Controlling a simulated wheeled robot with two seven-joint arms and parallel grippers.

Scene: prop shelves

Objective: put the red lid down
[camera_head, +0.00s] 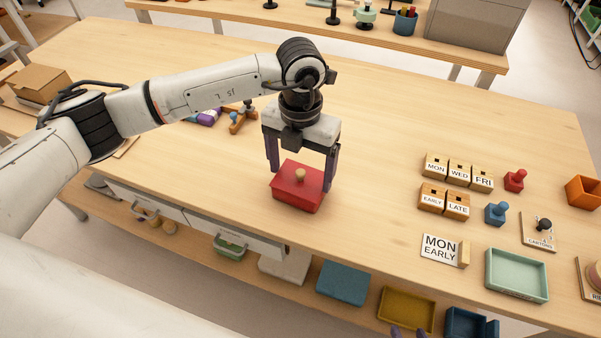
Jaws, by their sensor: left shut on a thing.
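The lid looks level. I cannot tell whether its underside touches the table or what is beneath it. Only the dark tips of my right gripper (408,333) show at the bottom edge, below the table's front; whether it is open or shut is unclear.
Right of the lid the wooden table (370,150) is clear. Further right are lettered blocks (459,172), a MON EARLY sign (440,249), red and blue knobbed pieces, and a green tray (517,275). Bins, including a yellow one (406,309), stand on the shelf below.

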